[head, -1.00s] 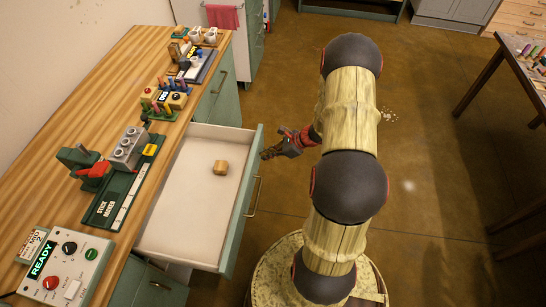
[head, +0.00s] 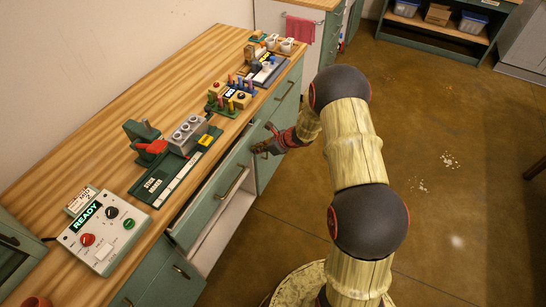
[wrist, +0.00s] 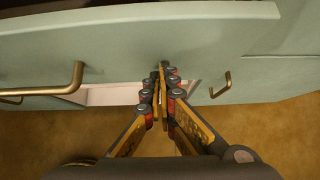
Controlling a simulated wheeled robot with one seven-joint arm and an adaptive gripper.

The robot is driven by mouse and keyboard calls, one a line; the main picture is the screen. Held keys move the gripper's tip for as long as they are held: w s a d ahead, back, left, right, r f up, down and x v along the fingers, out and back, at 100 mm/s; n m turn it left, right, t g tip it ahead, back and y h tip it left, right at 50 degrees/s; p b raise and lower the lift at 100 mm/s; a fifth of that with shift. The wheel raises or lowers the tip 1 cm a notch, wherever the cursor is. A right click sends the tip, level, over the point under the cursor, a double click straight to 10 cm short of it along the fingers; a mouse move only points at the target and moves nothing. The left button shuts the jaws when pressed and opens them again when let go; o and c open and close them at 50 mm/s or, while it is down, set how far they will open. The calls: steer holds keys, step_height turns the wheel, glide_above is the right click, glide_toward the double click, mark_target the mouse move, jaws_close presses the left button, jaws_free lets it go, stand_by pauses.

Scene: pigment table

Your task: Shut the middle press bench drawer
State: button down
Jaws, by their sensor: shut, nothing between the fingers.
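The middle press bench drawer (head: 212,205) has a pale green front with a brass handle (head: 235,182). My gripper (head: 258,151) is shut and empty at the far end of the drawer front, to the right of the handle. In the wrist view the closed fingertips (wrist: 161,68) are at the drawer front (wrist: 190,35), seemingly touching it. The drawer's handle (wrist: 50,88) is left of the fingers there.
The wooden worktop (head: 120,115) carries a READY control box (head: 100,230), a green-and-grey press (head: 175,150) and peg racks. A white open space (head: 228,235) shows below the drawer. The brown floor (head: 440,230) at right is clear apart from pale specks.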

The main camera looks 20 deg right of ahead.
mark_target(250, 145)
steer(key=shift+w+a, duration=0.75)
steer(key=shift+w, duration=0.25)
steer(key=shift+w+a, duration=0.75)
steer(key=shift+w, duration=0.25)
steer(key=shift+r, duration=0.1)
